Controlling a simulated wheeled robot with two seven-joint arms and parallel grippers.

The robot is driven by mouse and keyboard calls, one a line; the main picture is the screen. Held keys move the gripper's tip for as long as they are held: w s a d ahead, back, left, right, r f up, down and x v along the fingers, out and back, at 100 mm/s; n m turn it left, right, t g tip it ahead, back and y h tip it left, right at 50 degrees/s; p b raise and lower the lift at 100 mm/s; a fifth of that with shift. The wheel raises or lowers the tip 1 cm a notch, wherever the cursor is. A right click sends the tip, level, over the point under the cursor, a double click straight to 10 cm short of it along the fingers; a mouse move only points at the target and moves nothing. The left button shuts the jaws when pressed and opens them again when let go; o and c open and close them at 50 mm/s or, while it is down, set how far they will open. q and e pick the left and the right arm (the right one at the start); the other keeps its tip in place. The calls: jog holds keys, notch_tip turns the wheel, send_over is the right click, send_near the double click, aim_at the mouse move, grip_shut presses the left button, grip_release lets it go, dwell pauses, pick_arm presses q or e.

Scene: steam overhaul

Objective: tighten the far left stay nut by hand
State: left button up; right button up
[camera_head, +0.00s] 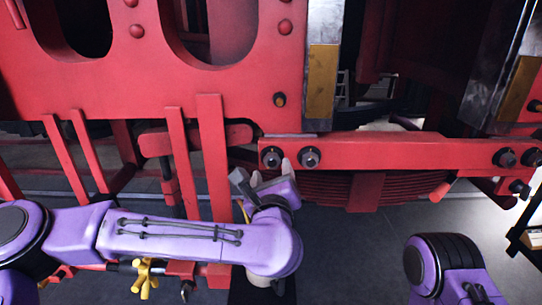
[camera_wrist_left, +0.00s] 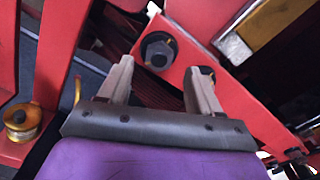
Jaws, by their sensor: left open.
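The far left stay nut (camera_head: 271,157) is a dark hex nut at the left end of the red horizontal stay bar (camera_head: 400,152). In the left wrist view this nut (camera_wrist_left: 157,50) shows between and beyond the fingertips. My left gripper (camera_head: 271,173) is open and empty, just below and in front of the nut, with its fingers pointing towards it. In the left wrist view the fingers (camera_wrist_left: 160,68) are apart, and I see no contact with the nut. A second nut (camera_head: 309,157) sits close to the right; the right finger partly covers it in the wrist view. My right gripper is out of view.
More nuts (camera_head: 504,157) sit at the bar's right end. A red leaf spring (camera_head: 365,189) hangs below the bar. Red upright bars (camera_head: 212,150) stand just left of my left gripper. Open floor (camera_head: 345,250) lies below, between my arms.

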aim_at(272, 164)
pick_arm(q)
jog(key=w+p, duration=0.1)
jog(key=w, duration=0.3)
jog(key=shift+w+f, duration=0.1)
jog(key=c, duration=1.1)
jog(key=shift+o, duration=0.3)
